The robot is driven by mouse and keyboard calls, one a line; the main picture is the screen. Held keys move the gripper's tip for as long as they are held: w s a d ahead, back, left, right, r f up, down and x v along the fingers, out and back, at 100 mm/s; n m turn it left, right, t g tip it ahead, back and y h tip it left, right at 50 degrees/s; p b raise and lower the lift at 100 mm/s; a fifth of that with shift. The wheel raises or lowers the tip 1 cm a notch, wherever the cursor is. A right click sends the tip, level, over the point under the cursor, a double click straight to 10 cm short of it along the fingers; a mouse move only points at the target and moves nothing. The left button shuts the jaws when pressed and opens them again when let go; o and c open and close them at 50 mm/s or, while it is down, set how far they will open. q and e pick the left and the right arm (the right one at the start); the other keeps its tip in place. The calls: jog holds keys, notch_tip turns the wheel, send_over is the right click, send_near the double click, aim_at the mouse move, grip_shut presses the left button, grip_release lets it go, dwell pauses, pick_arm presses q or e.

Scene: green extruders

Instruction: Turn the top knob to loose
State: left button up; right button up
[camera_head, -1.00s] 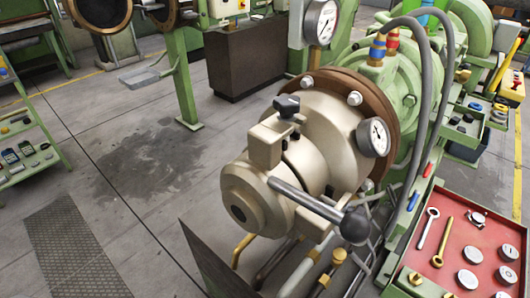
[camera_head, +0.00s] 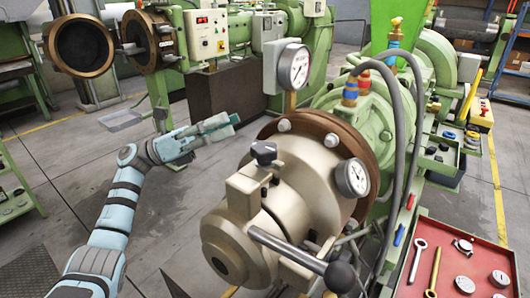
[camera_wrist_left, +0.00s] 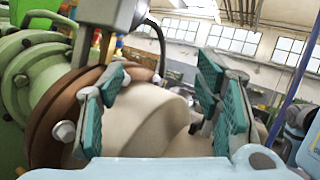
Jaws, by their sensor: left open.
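The top knob (camera_head: 264,152) is a small black lobed knob on top of the beige extruder head (camera_head: 240,215). My left gripper (camera_head: 222,127) is open and empty, with its teal finger pads pointing right. In the head view it appears up and to the left of the knob, apart from it. In the left wrist view the open fingers (camera_wrist_left: 165,98) frame the beige housing (camera_wrist_left: 155,130) and the brown flange (camera_wrist_left: 60,110). I cannot clearly make out the knob there. My right gripper is not in view.
A lever with a black ball end (camera_head: 340,276) sticks out below the knob. A large gauge (camera_head: 294,66) stands behind the flange, and a small gauge (camera_head: 352,177) sits on its right. A red tool tray (camera_head: 458,250) lies at right. Floor at left is open.

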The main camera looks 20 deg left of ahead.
aim_at(264, 152)
pick_arm(q)
jog(key=s+a+m+g+y, duration=0.3)
jog(key=s+a+m+g, duration=0.1)
jog(key=s+m+g, duration=0.35)
jog(key=shift+m, duration=0.25)
jog(key=d+p, duration=0.4)
jog(key=d, duration=0.3)
jog(key=d+p, duration=0.4)
jog(key=d, duration=0.3)
jog(key=shift+s+d+p, duration=0.2)
jog(key=shift+d+p, duration=0.15)
jog(key=shift+p, duration=0.05)
jog(key=c, duration=1.2)
